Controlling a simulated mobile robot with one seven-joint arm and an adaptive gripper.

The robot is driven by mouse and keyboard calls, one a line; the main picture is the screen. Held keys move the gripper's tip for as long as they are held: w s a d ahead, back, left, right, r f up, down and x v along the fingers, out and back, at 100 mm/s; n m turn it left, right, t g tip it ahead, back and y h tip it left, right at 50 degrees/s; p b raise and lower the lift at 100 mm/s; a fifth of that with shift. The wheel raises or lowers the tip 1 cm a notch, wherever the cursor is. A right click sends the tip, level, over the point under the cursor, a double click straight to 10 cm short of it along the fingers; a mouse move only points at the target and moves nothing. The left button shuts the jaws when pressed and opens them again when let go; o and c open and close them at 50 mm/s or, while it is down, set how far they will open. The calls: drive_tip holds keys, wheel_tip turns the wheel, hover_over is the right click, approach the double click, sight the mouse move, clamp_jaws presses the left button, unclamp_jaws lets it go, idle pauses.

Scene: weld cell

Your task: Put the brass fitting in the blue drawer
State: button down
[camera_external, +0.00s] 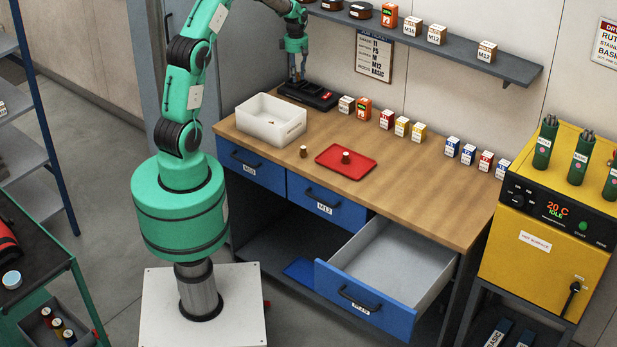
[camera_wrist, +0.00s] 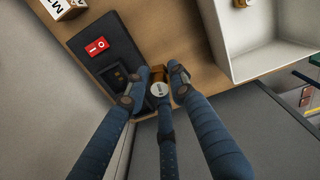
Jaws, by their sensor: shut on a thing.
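My gripper (camera_external: 297,77) is at the back left of the bench, over a black device. In the wrist view its fingers (camera_wrist: 156,86) are closed around a small brass-coloured piece (camera_wrist: 158,74) with a pale round top. Whether this piece touches the device below cannot be told. A small brass-brown piece (camera_external: 303,152) stands on the bench, and a similar one (camera_external: 346,157) stands on the red tray (camera_external: 331,164). The blue drawer (camera_external: 340,288) at the bench's lower right is pulled open; its grey inside looks empty. Two more blue-fronted drawers (camera_external: 243,168) (camera_external: 318,205) are shut.
The black device (camera_external: 322,101) has a red switch (camera_wrist: 96,46). A white bin (camera_external: 258,128) stands beside it, close to my gripper. Small boxes (camera_external: 402,126) line the bench's back. A shelf (camera_external: 465,58) hangs above. The bench's right front is clear.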

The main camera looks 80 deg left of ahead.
drive_tip(key=w+d+m+b, duration=0.2)
drive_tip(key=w+d+m, duration=0.2)
drive_tip(key=w+d, duration=1.35)
drive_tip(key=w+d+m+b, duration=0.15)
drive_tip(key=w+d, duration=0.35)
drive_tip(key=d, duration=0.6)
drive_tip(key=w+d+m+b, duration=0.1)
drive_tip(key=w+d+m, duration=0.3)
drive_tip(key=d, duration=0.8)
drive_tip(key=m+b, duration=0.3)
drive_tip(key=m, duration=0.3)
hover_over(392, 279)
wheel_tip(392, 279, down, 21)
drive_tip(key=shift+d+f, duration=0.1)
drive_tip(key=shift+f, duration=0.55)
drive_tip(key=shift+f+b, duration=0.85)
drive_tip(key=shift+f, duration=2.25)
